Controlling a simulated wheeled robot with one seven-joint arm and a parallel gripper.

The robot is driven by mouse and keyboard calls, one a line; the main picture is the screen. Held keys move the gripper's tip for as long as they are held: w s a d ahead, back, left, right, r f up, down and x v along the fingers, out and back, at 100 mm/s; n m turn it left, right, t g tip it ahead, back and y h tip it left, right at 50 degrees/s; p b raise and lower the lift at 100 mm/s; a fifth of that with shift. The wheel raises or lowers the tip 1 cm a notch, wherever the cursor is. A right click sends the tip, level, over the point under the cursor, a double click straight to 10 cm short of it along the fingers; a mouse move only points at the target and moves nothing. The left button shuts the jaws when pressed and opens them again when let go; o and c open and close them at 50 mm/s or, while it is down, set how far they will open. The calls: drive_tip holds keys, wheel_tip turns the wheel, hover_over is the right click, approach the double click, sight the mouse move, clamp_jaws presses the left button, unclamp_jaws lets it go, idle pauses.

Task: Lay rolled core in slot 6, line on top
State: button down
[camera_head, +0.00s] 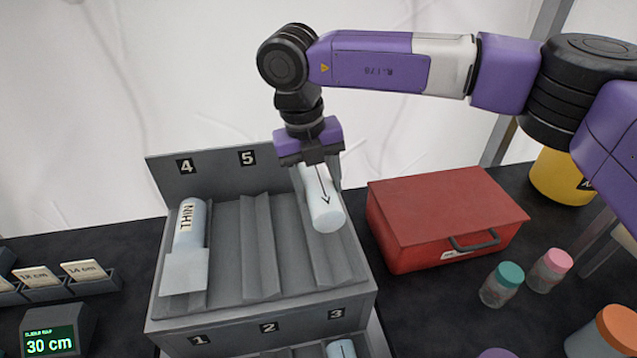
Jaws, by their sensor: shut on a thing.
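My gripper (319,178) is shut on a pale rolled core (325,208) near its far end, fingers pointing down. The core carries a dark line with an arrowhead, and this line faces up toward the camera. The core is over the rightmost slot of the upper tier of the grey rack (205,322). I cannot tell whether it touches the slot. The back panel shows labels 4 and 5; no 6 is visible, and my gripper covers part of the panel's right end.
A core marked THIN (188,228) lies in slot 4; the slot under label 5 is empty. Another core (341,349) shows in the lower tier below label 3. A display (50,341) reads 30 cm.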

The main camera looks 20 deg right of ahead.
drive_tip(key=shift+f+b, duration=2.5)
drive_tip(key=shift+f, duration=1.4)
drive_tip(key=shift+f, duration=0.35)
drive_tip(key=shift+c, duration=2.3)
unclamp_jaws()
drive_tip(key=shift+w+a+r+b, duration=0.1)
drive_tip(key=shift+a+r+b, duration=0.15)
drive_tip(key=shift+r, duration=1.05)
drive_tip(key=shift+s+a+r+b, duration=0.1)
drive_tip(key=shift+a+r+b, duration=0.1)
drive_tip(key=shift+r, duration=1.1)
drive_tip(key=shift+w+a+r+b, duration=0.15)
drive_tip(key=shift+r+b, duration=0.1)
drive_tip(key=shift+r, duration=1.05)
